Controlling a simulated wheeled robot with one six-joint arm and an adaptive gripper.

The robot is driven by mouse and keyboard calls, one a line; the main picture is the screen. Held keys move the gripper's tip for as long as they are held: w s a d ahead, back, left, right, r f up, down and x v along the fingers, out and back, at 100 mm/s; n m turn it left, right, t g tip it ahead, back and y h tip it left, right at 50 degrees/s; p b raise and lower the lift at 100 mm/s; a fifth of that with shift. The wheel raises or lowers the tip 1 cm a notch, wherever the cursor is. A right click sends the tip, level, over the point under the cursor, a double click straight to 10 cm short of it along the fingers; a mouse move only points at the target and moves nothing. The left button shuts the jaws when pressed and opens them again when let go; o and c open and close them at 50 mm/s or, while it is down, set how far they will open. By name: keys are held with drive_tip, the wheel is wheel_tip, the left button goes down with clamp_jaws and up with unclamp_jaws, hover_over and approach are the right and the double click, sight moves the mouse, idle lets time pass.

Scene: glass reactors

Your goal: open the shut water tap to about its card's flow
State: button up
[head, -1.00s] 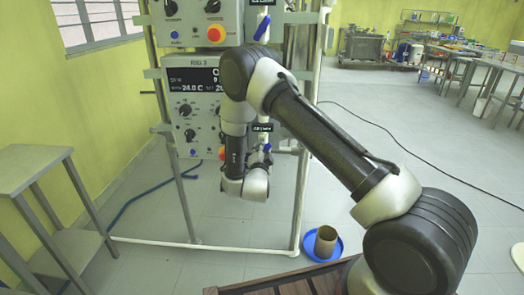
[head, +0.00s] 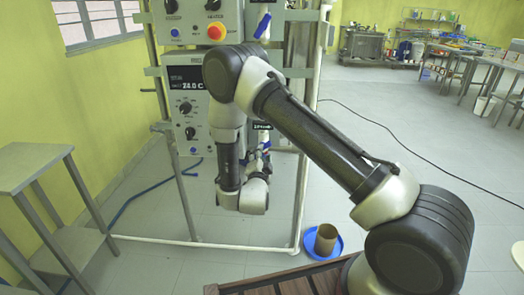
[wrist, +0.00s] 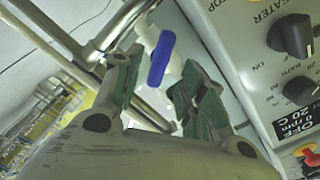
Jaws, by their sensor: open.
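In the wrist view my gripper (wrist: 157,80) is open, its two green-padded fingers apart. A blue tap handle (wrist: 161,58) on a pale valve body shows between and just beyond the fingertips; I cannot tell whether a finger touches it. In the head view a blue tap handle (head: 266,146) shows partly behind my arm, under a small dark card (head: 262,126) too small to read. Another blue tap handle (head: 262,25) hangs higher on the same frame.
The control box (head: 187,105) with knobs and a display stands left of the lower tap; a panel with a heater knob (wrist: 291,36) is close at right in the wrist view. Metal frame posts (head: 303,180) stand around. A blue dish (head: 323,244) holds a brown beaker (head: 326,239).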

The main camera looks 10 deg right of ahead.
drive_tip(key=v, duration=0.6)
drive_tip(key=x, duration=1.2)
drive_tip(key=shift+w, duration=0.1)
clamp_jaws()
drive_tip(key=shift+n, duration=1.5)
unclamp_jaws()
